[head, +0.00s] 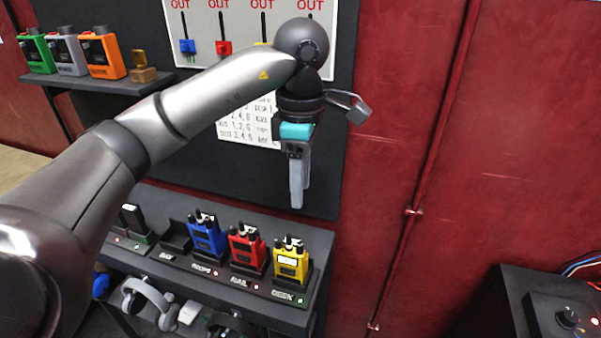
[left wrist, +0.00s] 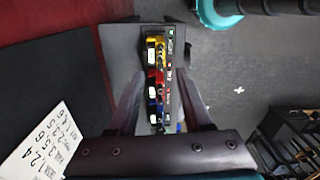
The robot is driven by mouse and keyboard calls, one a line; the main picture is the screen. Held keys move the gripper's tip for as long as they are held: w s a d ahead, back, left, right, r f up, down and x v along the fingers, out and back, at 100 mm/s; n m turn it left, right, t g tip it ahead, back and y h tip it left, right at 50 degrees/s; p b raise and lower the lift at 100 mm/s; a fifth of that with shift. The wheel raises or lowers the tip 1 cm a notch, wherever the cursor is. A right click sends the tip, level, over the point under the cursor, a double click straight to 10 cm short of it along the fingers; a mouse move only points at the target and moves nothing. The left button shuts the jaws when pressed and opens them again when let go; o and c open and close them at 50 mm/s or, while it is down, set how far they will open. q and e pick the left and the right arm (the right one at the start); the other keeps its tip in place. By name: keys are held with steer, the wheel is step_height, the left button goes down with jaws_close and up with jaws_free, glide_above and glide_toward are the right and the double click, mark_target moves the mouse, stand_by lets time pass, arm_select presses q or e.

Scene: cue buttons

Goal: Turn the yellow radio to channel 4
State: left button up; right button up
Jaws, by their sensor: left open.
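My left gripper (head: 297,197) is open and empty, pointing down, above and apart from the yellow radio. In the left wrist view its two fingers (left wrist: 160,85) stand apart, with the radio row far below between them. My right gripper is not in view.
The red radio (head: 245,248) and blue radio (head: 206,237) stand left of the yellow one. A paper with number lists (head: 247,122) hangs on the black board behind my arm. Headphones (head: 148,302) hang below the shelf. A black box with a knob (head: 555,312) is at right.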

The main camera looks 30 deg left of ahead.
arm_select(q)
steer(key=shift+r, duration=0.85)
